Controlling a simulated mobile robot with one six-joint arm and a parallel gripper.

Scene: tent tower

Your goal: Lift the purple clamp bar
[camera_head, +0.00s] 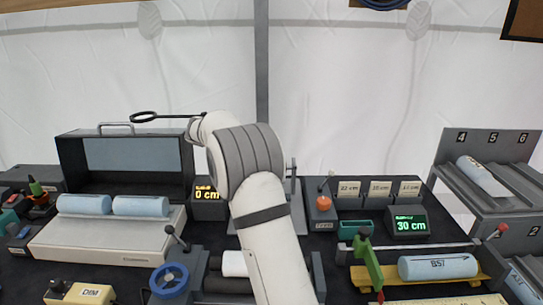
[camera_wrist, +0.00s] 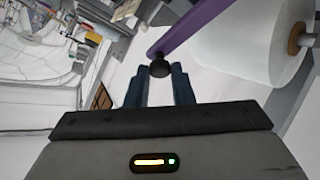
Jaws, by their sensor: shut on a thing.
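The purple clamp bar (camera_wrist: 207,22) shows in the wrist view as a slanting strip, running from the upper right down to a black knob (camera_wrist: 160,69) at its lower end. My gripper (camera_wrist: 160,75) has its two dark blue fingers on either side of this knob and is shut on it. The bar passes in front of a large white roll (camera_wrist: 255,40) at the right. How far the bar is raised cannot be told. In the head view my arm hides my gripper, and the purple bar does not show.
In the head view, blue rolls lie on a pale tray (camera_head: 105,240) at the left. A display reading 30 cm (camera_head: 410,225) stands right of my arm, near a roll marked B57 (camera_head: 438,267) and a green lever (camera_head: 368,263). A grey rack (camera_head: 490,160) stands far right.

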